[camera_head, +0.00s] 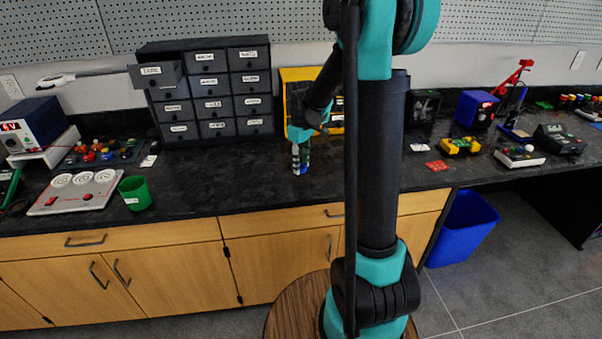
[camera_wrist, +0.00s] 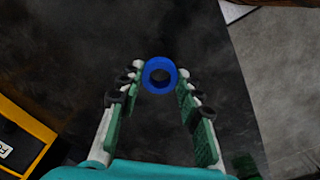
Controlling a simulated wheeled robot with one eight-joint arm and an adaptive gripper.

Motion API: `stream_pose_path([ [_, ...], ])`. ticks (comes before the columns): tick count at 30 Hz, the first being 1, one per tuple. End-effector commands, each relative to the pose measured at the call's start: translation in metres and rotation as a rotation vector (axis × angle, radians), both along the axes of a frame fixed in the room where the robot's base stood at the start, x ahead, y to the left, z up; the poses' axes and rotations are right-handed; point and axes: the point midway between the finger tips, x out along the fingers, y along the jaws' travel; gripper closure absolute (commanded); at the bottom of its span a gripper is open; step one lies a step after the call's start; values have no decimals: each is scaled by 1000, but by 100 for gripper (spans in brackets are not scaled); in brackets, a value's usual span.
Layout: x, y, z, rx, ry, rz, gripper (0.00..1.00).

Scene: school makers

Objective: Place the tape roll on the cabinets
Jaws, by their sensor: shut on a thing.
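The tape roll is a blue ring (camera_wrist: 149,72) with a dark centre, held between the fingertips of my gripper (camera_wrist: 160,76) in the wrist view. In the head view, my gripper (camera_head: 300,163) points down over the dark top of the cabinets, with a bit of blue tape roll (camera_head: 305,164) showing at its fingertips. The cabinets (camera_head: 172,278) have light wooden doors and drawers under a black countertop (camera_head: 240,190). I cannot tell whether the roll touches the countertop. My arm hides part of the cabinets.
A dark drawer unit (camera_head: 215,92) with one drawer pulled out stands behind and left. A yellow-framed bin (camera_head: 296,76) is just behind my gripper. A green cup (camera_head: 135,192) and a white-and-red board (camera_head: 76,192) are at left. The countertop between cup and gripper is clear.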

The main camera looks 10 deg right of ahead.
Motion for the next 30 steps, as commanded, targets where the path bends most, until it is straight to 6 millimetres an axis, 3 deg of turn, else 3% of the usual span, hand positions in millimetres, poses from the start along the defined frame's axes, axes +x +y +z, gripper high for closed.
stream_pose_path([
  [10, 0, 0, -38, 0, 0, 0, 85],
  [22, 0, 0, -43, 0, 0, 0, 85],
  [23, 0, 0, -43, 0, 0, 0, 64],
  [27, 0, 0, -43, 0, 0, 0, 47],
  [30, 0, 0, -43, 0, 0, 0, 45],
])
